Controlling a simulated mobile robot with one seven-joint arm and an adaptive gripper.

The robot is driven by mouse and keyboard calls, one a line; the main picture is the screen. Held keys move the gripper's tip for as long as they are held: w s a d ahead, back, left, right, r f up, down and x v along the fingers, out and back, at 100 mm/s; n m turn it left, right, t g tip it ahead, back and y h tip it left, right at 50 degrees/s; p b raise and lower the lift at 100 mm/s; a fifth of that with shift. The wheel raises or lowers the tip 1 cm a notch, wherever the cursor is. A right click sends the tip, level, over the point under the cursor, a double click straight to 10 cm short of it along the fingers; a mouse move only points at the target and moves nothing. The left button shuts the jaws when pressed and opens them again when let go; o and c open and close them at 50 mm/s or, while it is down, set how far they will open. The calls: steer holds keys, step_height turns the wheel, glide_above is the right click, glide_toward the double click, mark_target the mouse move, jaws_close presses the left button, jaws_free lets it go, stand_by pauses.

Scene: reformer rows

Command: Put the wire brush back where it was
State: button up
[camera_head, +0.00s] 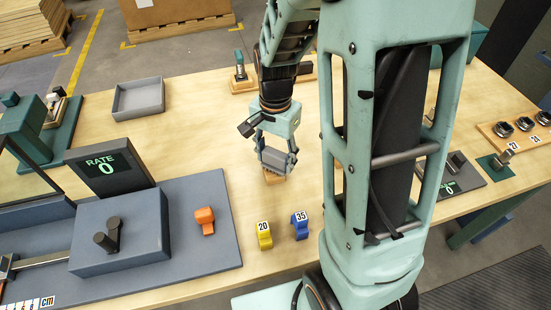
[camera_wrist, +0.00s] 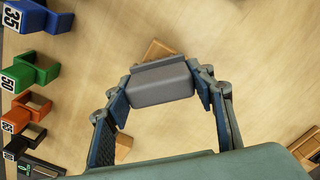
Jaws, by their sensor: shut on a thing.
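My gripper (camera_head: 277,160) hangs over the middle of the wooden table, beside my arm. Its two fingers are closed on a grey, rounded block-like thing, which I take to be the wire brush (camera_head: 274,159). In the wrist view, the wire brush (camera_wrist: 161,83) spans the gap between the fingertips of my gripper (camera_wrist: 165,80). No bristles can be made out. A small light-brown wooden piece (camera_head: 274,178) shows just below it, and a wooden piece (camera_wrist: 157,49) shows behind it in the wrist view. I cannot tell whether they touch.
A grey empty tray (camera_head: 138,108) lies at the back left. A yellow block marked 20 (camera_head: 264,235) and a blue block marked 35 (camera_head: 300,225) stand in front of the gripper. An orange block (camera_head: 205,220) sits on the grey board (camera_head: 215,255).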

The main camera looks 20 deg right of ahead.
mark_target(275, 152)
steer(key=shift+f, duration=0.1)
steer(key=o, duration=1.1)
steer(key=shift+o, duration=0.2)
step_height(275, 152, up, 12)
steer(key=shift+p, duration=0.45)
